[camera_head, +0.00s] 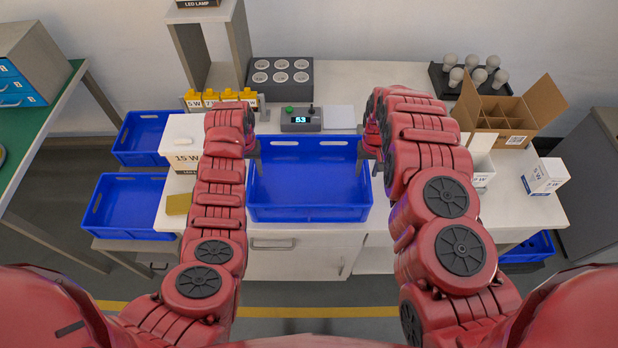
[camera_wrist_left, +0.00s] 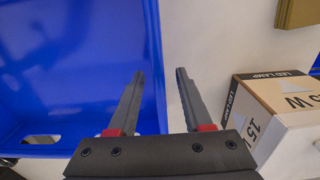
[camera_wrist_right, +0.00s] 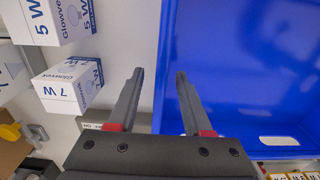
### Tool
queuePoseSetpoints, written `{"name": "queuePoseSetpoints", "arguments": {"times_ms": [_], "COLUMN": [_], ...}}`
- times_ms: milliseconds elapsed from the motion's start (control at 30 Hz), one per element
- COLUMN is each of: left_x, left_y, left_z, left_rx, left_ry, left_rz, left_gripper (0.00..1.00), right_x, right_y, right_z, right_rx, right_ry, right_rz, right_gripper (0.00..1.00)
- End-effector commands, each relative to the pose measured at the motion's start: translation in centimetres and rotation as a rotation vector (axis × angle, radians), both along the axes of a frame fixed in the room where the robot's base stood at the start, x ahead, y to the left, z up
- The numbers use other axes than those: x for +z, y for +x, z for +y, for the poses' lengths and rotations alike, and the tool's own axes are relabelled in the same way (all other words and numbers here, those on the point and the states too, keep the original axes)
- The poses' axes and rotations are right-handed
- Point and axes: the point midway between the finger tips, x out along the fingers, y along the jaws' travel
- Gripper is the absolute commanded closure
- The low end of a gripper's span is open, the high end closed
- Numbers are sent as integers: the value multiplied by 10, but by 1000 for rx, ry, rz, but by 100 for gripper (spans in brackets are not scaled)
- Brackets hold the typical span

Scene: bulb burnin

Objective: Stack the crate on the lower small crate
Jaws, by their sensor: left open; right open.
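A large empty blue crate (camera_head: 310,213) sits on the white table in front of me, between my two grippers. My left gripper (camera_head: 256,150) is open at its left side; in the left wrist view the fingers (camera_wrist_left: 160,74) straddle the crate wall, one inside and one outside. My right gripper (camera_head: 370,152) is open at its right side, its fingers (camera_wrist_right: 160,74) likewise on either side of the wall. Two blue crates stand lower at the left, a farther one (camera_head: 122,157) and a nearer one (camera_head: 95,222). Another blue crate (camera_head: 530,248) is low at the right, partly hidden.
Lamp boxes stand beside the crate, on the left (camera_head: 178,130) and right (camera_head: 546,174). Behind are a controller reading 53 (camera_head: 301,124), a grey socket block (camera_head: 283,88), bulbs on a tray (camera_head: 432,75) and an open carton (camera_head: 510,105). A green-topped bench (camera_head: 50,120) is far left.

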Motion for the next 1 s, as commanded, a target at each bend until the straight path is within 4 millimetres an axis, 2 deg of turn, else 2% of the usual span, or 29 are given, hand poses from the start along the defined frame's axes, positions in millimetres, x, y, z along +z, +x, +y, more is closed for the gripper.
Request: {"name": "queuePoseSetpoints", "arguments": {"times_ms": [233,567,667,867,1000], "left_x": [-18,-20,-20,-20,-20], "left_y": [-1,-1,-1,0,0], "left_z": [-1,0,0,0,0], "left_rx": [-1,-1,-1,-1,-1], "left_ry": [-1,0,0,0,0], "left_rz": [2,0,0,0,0], "left_gripper": [50,50,64,100,100], "right_x": [-18,-19,-19,-19,-19], "right_y": [0,0,0,0,0], "right_z": [0,0,0,0,0], "right_rx": [0,0,0,0,0], "right_ry": [0,1,1,1,0], "right_rz": [-2,-1,-1,-1,-1], "right_gripper": [50,50,64,100,100]}}
